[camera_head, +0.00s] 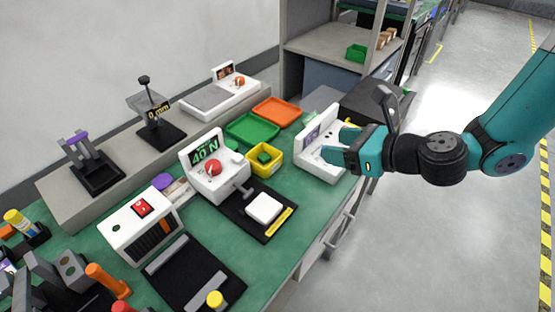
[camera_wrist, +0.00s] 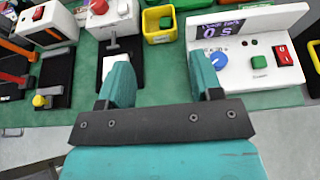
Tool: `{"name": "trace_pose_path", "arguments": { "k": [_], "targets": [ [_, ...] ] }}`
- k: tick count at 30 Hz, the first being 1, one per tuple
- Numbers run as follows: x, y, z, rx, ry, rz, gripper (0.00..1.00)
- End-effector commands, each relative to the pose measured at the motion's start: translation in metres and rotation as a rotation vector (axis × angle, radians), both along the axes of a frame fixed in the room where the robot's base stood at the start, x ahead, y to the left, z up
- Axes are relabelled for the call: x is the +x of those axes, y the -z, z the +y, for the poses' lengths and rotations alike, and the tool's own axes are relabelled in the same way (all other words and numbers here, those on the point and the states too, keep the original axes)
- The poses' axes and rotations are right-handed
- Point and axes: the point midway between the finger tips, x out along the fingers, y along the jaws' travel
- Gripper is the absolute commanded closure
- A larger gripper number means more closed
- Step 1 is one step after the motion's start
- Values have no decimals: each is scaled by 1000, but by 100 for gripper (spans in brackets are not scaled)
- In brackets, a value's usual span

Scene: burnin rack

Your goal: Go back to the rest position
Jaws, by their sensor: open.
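My gripper (camera_head: 346,148) is teal and reaches in from the right at the end of my teal and black arm. It hangs at the front edge of the green bench, in front of a white device with a display and knob (camera_head: 318,163). In the wrist view my gripper (camera_wrist: 162,82) shows two teal fingers set well apart, with nothing between them. The white device (camera_wrist: 252,50) lies beyond the right finger there, its display reading 0 s, with a blue knob, a green button and a red switch.
A yellow bin (camera_head: 264,162) holds a green block. The white 40 N tester (camera_head: 215,180) stands left of it with a white block (camera_head: 263,208) on its black base. Green (camera_head: 252,128) and orange (camera_head: 277,111) trays lie behind. The floor (camera_head: 440,240) on the right is free.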

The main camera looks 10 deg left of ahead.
Motion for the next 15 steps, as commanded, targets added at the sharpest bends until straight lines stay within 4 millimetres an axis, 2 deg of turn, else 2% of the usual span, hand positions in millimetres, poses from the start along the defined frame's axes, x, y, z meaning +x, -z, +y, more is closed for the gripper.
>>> {"name": "trace_pose_path", "arguments": {
  "k": [15],
  "targets": [
    [-5, -5, 0, 0, -20, 0, 41]
  ]
}}
